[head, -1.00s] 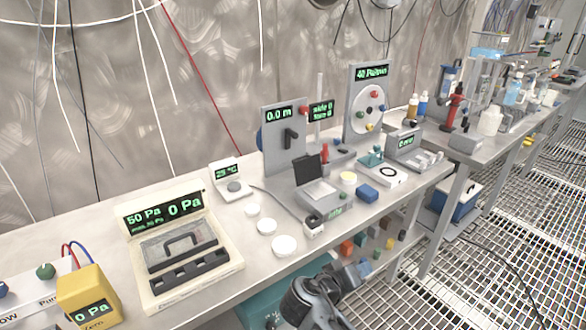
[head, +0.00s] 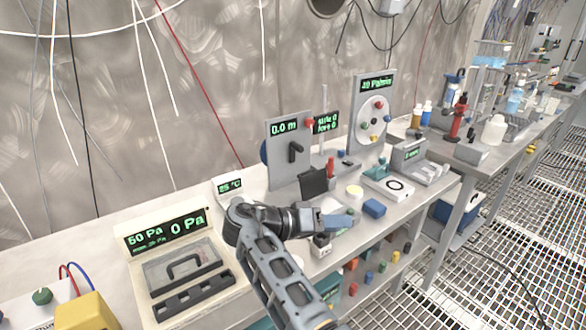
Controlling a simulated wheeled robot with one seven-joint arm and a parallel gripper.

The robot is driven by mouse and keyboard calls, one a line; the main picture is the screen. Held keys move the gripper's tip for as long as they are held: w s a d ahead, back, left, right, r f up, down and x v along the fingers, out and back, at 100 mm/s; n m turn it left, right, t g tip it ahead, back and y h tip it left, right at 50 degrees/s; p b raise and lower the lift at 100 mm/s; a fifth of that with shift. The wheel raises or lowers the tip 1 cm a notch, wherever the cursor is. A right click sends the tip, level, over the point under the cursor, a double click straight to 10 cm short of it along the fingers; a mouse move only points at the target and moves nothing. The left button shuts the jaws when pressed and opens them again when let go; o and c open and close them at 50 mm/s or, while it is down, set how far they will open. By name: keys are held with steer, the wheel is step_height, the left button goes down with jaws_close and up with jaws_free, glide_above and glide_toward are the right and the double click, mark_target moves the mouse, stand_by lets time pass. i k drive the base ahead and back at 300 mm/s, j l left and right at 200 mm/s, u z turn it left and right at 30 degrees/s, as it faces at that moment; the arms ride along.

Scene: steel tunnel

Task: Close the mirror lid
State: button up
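The mirror lid appears to be the dark square panel (head: 314,181), standing raised and tilted on the bench in the head view. The light plate and base below it are largely hidden by my gripper. My gripper (head: 340,219) is over the bench, in front of and below the panel in the picture. Its bluish end points right. I cannot tell whether it touches the base or the panel. Its fingers are too small and overlapped to show whether they are open or shut.
Behind the panel stands a grey upright board (head: 291,150) reading 0.0 m. A pressure case (head: 185,270) stands left. Several coloured knobs sit under the bench edge.

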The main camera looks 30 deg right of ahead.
mark_target(314, 184)
steer(key=i, duration=0.85)
